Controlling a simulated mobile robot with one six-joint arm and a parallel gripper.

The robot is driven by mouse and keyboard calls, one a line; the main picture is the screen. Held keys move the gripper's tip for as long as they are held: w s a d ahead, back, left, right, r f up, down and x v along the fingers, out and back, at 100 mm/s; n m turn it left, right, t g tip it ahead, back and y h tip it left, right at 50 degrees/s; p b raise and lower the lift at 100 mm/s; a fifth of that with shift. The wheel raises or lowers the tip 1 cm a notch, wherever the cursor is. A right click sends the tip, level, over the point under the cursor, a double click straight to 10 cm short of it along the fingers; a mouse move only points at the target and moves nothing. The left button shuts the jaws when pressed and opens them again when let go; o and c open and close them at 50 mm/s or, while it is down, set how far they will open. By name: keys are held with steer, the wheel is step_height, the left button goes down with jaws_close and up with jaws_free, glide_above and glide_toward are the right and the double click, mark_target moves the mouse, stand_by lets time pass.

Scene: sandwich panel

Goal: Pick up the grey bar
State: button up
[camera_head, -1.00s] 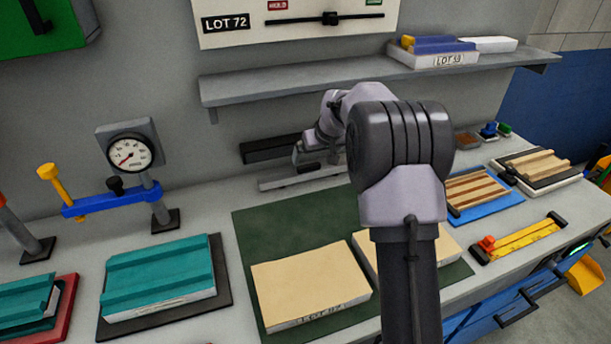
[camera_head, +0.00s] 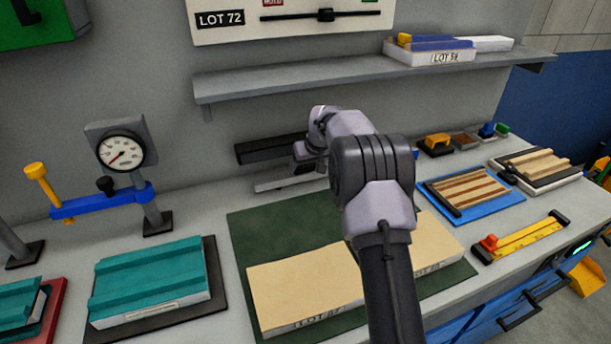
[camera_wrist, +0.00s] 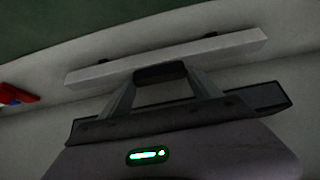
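The light grey bar (camera_head: 280,184) lies on the bench close to the back wall, left of my arm's wrist in the head view. Its right part is hidden by my arm. In the wrist view the bar (camera_wrist: 130,68) runs slantwise across the upper middle, with small black parts along its far edge. My gripper (camera_wrist: 161,76) points toward it; a dark piece spans between the fingertips and overlaps the bar's near edge in the picture. I cannot tell whether it touches the bar or whether the fingers are shut. The head view hides the fingertips.
A dark bar (camera_head: 262,149) is behind the grey one, below a wall shelf (camera_head: 300,84). A green mat (camera_head: 250,230) with cream panels (camera_head: 305,285) lies in front. A gauge stand (camera_head: 120,153) with a blue arm stands left. A blue tray (camera_head: 490,207) with wooden strips is right.

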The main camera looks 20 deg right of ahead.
steer(key=c, duration=0.7)
jaws_close()
steer(key=shift+r, duration=0.15)
